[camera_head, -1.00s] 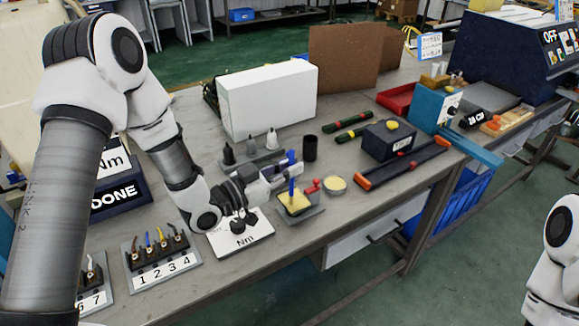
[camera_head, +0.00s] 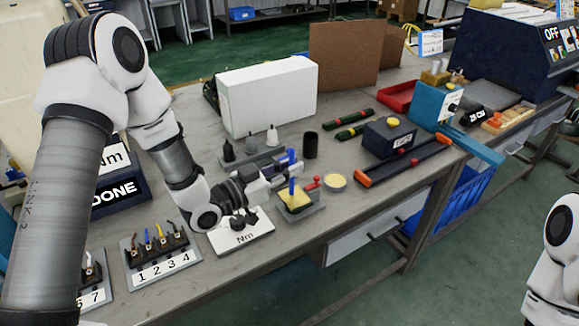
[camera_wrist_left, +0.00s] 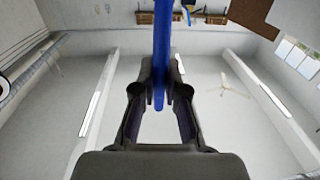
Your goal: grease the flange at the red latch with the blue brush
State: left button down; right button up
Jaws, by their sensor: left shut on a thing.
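The blue brush (camera_head: 291,187) is upright, and my left gripper (camera_head: 284,171) is shut on it. In the left wrist view the blue handle (camera_wrist_left: 161,45) runs between the dark fingers (camera_wrist_left: 162,90). The brush's lower end is at the yellow-topped flange piece (camera_head: 299,201) on a small grey fixture. I cannot tell if its tip touches. The red latch (camera_head: 314,184) is on the fixture's far right side, just right of the brush. My right gripper is outside the views.
A round tin with pale yellow content (camera_head: 336,181) stands right of the fixture. A white Nm plate (camera_head: 243,238) lies at the left. A black cup (camera_head: 311,145) and small bottles (camera_head: 272,136) stand behind. A dark box with a yellow button (camera_head: 388,138) is further right.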

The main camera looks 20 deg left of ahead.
pick_arm(q)
jog(key=shift+a, duration=0.1)
jog(key=shift+d, duration=0.2)
jog(key=shift+s+d+b, duration=0.25)
jog(key=shift+s+b, duration=0.05)
jog(key=shift+b, duration=0.2)
dwell(1.9)
